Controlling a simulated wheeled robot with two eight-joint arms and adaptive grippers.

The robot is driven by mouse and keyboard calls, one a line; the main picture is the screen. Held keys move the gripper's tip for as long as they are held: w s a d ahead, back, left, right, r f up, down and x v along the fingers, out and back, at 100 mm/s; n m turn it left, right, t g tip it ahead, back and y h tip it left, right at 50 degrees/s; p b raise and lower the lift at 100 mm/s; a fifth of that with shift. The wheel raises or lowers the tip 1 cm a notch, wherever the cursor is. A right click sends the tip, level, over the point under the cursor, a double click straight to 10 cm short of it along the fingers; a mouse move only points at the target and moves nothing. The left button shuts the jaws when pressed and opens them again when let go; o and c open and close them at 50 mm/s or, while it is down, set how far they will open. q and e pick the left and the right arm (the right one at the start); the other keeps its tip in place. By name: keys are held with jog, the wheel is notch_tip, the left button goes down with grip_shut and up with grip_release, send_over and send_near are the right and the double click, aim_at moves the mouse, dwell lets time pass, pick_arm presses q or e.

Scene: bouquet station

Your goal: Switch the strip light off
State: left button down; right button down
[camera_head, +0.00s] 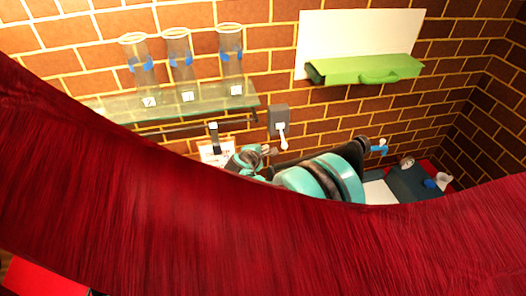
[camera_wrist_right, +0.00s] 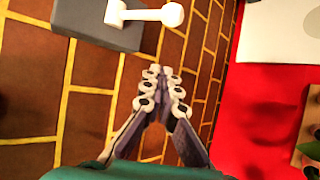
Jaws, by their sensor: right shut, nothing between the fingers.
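A grey switch box (camera_head: 278,120) is fixed to the brick wall, with a white lever (camera_head: 283,138) hanging down from it. In the right wrist view the box (camera_wrist_right: 98,24) is at the top left and the round-ended lever (camera_wrist_right: 150,14) sticks out to the right. My right gripper (camera_head: 268,151) is just below and left of the lever in the head view. Its fingers (camera_wrist_right: 160,78) are shut and empty, apart from the lever in the wrist view. I cannot pick out the strip light for sure. My left gripper is not in view.
A glass shelf (camera_head: 200,108) with vases and a rail is left of the switch. A large dark red surface (camera_head: 190,210) fills the foreground and hides much of the scene.

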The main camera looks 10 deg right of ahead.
aim_at(282, 136)
jog(key=d, duration=0.1)
jog(key=w+d, duration=0.1)
jog(key=d, duration=0.3)
jog(key=shift+w+f+p, duration=0.2)
jog(key=shift+f+p, duration=0.2)
jog(key=shift+s+r, duration=0.1)
jog(key=shift+r, duration=0.05)
